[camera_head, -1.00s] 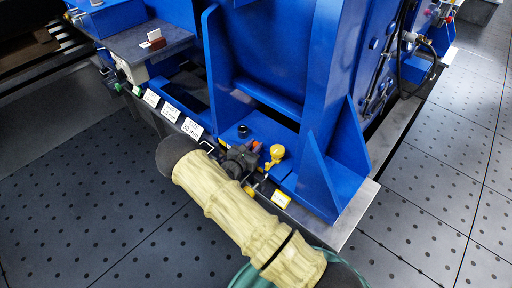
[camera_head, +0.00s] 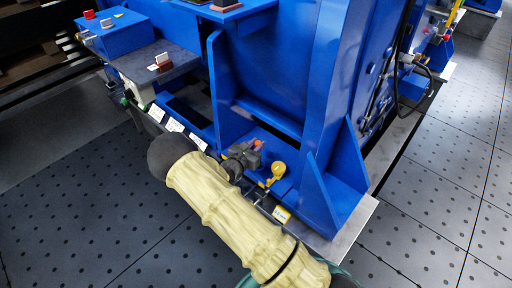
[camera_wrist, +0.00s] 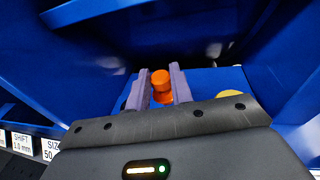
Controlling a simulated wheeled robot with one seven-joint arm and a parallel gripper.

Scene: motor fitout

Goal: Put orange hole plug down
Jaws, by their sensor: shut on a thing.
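The orange hole plug (camera_wrist: 161,80) is upright between the two purple-grey fingers of my gripper (camera_wrist: 160,90) in the wrist view. My gripper is shut on it. In the head view only a small orange tip of the plug (camera_head: 258,143) shows above my dark gripper (camera_head: 250,153). My gripper is over the blue ledge at the foot of the blue machine, left of a yellow knob (camera_head: 278,171). Whether the plug touches anything beneath it is hidden.
Tall blue upright plates (camera_head: 336,180) stand right of my gripper. White label cards (camera_head: 174,125) line the ledge's front edge at left. A grey shelf (camera_head: 150,62) with a small white-and-red block is farther left. The yellow knob also shows in the wrist view (camera_wrist: 230,93).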

